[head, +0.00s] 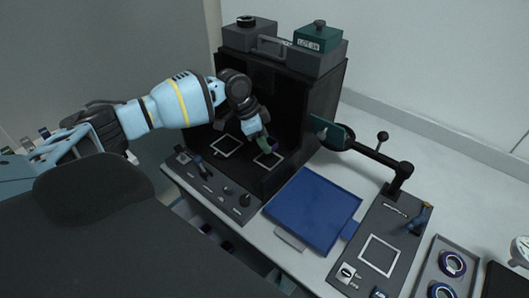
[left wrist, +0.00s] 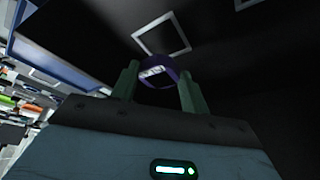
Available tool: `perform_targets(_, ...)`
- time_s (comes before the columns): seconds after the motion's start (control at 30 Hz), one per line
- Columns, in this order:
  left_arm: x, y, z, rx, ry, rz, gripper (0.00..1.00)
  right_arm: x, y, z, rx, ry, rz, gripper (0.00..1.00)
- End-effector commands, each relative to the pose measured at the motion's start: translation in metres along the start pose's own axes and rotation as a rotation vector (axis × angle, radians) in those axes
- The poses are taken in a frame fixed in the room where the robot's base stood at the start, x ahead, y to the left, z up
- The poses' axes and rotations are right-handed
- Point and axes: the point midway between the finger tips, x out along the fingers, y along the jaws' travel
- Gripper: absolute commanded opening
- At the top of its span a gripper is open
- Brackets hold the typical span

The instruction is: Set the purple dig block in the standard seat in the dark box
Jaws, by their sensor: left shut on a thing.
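My left gripper (head: 266,147) reaches into the dark box (head: 318,98) through its open front. In the left wrist view its two green fingers (left wrist: 159,92) are shut on the purple dig block (left wrist: 172,66), a ring-like piece with a pale label. In the head view the block is mostly hidden by the fingers. Two white square outlines mark the box floor: one at the left (head: 226,146) and one at the right (head: 268,159). The gripper is over or near the right one; contact with the floor cannot be told. My right gripper is not in view.
A blue tray (head: 313,209) lies in front of the box. A jointed arm on a post (head: 398,178) holds a dark green plate beside the box opening. A control panel (head: 212,187) runs along the front left. Two ringed blocks (head: 452,263) sit in a grey tray at the lower right.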

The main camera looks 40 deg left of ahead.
Motion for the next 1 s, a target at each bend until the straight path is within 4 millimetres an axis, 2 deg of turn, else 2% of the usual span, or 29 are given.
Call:
perform_targets(0.23,0.007,0.000,0.003,-0.001,0.001,-0.001,0.21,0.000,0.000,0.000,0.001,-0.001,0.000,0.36)
perform_targets(0.53,0.045,0.000,0.018,-0.002,0.001,0.000,0.21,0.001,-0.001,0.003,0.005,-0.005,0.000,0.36)
perform_targets(1.0,0.052,0.000,0.021,-0.001,0.001,0.000,0.21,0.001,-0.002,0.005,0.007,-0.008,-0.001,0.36)
